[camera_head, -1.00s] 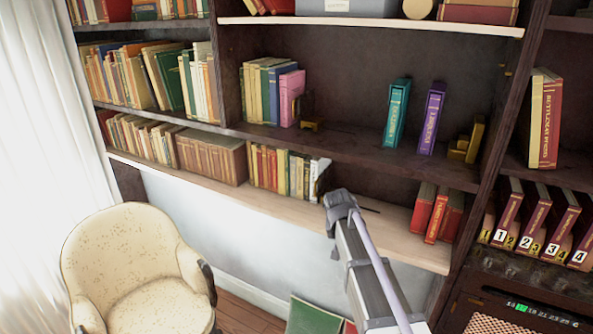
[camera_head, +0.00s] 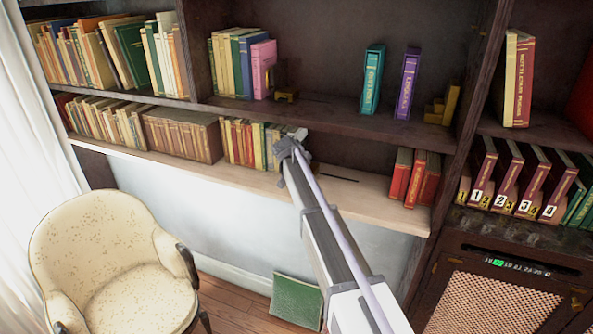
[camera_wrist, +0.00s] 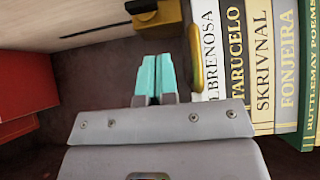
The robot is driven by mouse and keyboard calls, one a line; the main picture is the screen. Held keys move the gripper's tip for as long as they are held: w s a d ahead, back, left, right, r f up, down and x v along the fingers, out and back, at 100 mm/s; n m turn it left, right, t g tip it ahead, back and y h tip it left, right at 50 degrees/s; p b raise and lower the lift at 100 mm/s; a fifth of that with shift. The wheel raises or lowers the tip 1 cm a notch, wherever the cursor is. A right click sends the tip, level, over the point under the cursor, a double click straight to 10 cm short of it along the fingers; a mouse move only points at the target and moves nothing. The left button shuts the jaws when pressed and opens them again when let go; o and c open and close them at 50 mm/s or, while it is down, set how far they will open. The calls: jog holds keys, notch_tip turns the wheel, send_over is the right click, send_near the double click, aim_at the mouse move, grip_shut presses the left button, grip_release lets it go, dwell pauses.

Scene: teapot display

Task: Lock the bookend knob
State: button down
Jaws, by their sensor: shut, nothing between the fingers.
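A brass bookend shows in the wrist view as a gold block (camera_wrist: 158,18) at the top, with a rounded yellow plate (camera_wrist: 196,58) against the end of a book row. In the head view my gripper (camera_head: 288,150) is at the lower shelf, by the right end of the book row, and hides the bookend.
The book row (camera_wrist: 262,55) stands close right of the fingers in the wrist view. Red books (camera_head: 413,178) stand farther right on the lower shelf (camera_head: 350,205). A slot (camera_wrist: 95,31) runs in the shelf board. An armchair (camera_head: 110,255) stands at left.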

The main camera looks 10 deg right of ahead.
jog(key=f+b, duration=0.2)
jog(key=f, duration=0.1)
jog(key=w+f+b, duration=0.1)
jog(key=shift+d+f, duration=0.2)
jog(key=shift+d, duration=0.05)
jog(key=shift+f+b, duration=0.45)
jog(key=shift+b, duration=0.15)
jog(key=shift+r, duration=0.1)
jog(key=shift+w+a+f+b, duration=0.3)
jog(key=shift+a+f+b, duration=0.15)
jog(key=shift+a+f, duration=0.15)
dwell(1.0)
dwell(0.4)
